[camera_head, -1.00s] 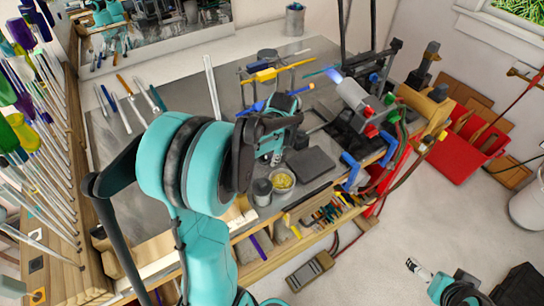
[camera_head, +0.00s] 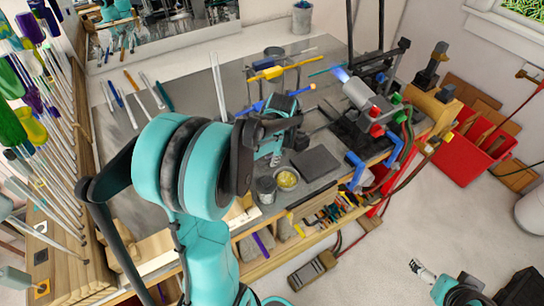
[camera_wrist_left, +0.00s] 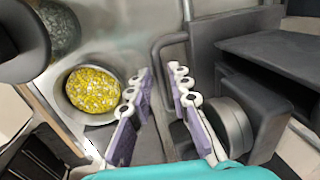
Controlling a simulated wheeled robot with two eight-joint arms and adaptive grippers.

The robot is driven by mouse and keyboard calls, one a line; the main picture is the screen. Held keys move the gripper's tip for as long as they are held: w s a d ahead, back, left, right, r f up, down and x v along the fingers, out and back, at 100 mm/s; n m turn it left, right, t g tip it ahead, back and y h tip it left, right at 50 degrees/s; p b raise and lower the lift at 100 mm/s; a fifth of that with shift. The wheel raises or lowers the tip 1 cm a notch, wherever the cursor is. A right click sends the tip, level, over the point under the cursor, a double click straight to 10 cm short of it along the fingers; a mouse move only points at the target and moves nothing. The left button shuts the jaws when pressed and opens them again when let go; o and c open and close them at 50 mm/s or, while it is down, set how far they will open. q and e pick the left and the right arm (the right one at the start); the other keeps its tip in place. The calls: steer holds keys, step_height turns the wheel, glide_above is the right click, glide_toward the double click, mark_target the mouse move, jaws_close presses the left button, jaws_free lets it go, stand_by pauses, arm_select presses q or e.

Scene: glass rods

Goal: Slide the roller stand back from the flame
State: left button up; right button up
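A stand with a yellow bar (camera_head: 280,69) and a blue bar lies beyond my left gripper on the grey worktop; I cannot tell for sure that it is the roller stand. A blue flame (camera_head: 341,74) comes from the torch (camera_head: 362,96) to its right, with a teal rod near it. My left gripper (camera_head: 275,157) points down over the worktop, left of a dark flat plate (camera_head: 315,162). In the left wrist view its fingers (camera_wrist_left: 160,78) are apart, with a dark bent bar (camera_wrist_left: 157,62) beyond them. My right gripper (camera_head: 420,268) is low at the right, off the bench.
A cup of yellow bits (camera_head: 287,179) and a grey jar (camera_head: 265,188) stand close to the left gripper. Loose glass rods (camera_head: 217,85) lie at the left. Hoses (camera_head: 408,137) hang beside the torch. Part of the worktop is behind my left arm.

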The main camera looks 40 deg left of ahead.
arm_select(q)
step_height(320, 180, up, 12)
steer(key=d, duration=0.2)
steer(key=shift+s, duration=0.45)
steer(key=shift+f, duration=0.15)
